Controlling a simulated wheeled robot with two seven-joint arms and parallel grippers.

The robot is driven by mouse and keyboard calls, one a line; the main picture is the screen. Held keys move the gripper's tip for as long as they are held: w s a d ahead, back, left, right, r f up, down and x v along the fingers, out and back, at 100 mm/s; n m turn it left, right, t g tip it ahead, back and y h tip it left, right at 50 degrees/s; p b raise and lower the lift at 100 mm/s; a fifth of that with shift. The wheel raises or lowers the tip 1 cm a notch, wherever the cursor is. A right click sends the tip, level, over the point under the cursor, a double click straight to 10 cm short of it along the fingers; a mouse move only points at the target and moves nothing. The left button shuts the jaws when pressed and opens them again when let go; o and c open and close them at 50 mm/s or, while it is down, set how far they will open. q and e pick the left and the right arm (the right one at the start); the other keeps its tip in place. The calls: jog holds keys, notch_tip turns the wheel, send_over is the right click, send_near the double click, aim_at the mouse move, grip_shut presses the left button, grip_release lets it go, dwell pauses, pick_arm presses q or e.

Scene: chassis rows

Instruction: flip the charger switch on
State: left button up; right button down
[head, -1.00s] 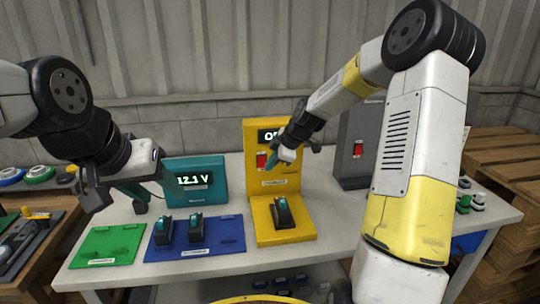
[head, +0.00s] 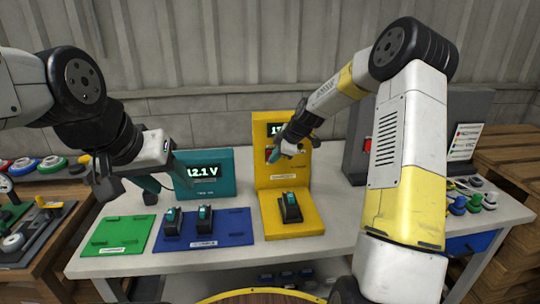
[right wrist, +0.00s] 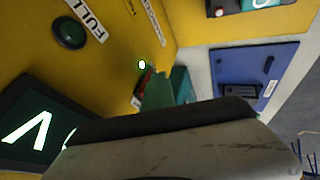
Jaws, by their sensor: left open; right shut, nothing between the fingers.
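The yellow charger (head: 265,178) stands at the back of the table, with a dark battery (head: 290,207) on its base. Its display (head: 281,129) is lit; the visible part starts with "1", and in the right wrist view the display (right wrist: 35,130) shows a "V". My left gripper (head: 128,186) is open and empty above the table's left part.
A teal meter (head: 203,174) reading 12.1 V stands left of the charger. A blue mat (head: 235,225) holds two batteries; a green mat (head: 118,234) looks empty. A grey cabinet (head: 358,150) with a red switch and several coloured knobs (head: 475,203) are to the right.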

jog(key=shift+r, duration=0.15)
jog(key=shift+r, duration=0.75)
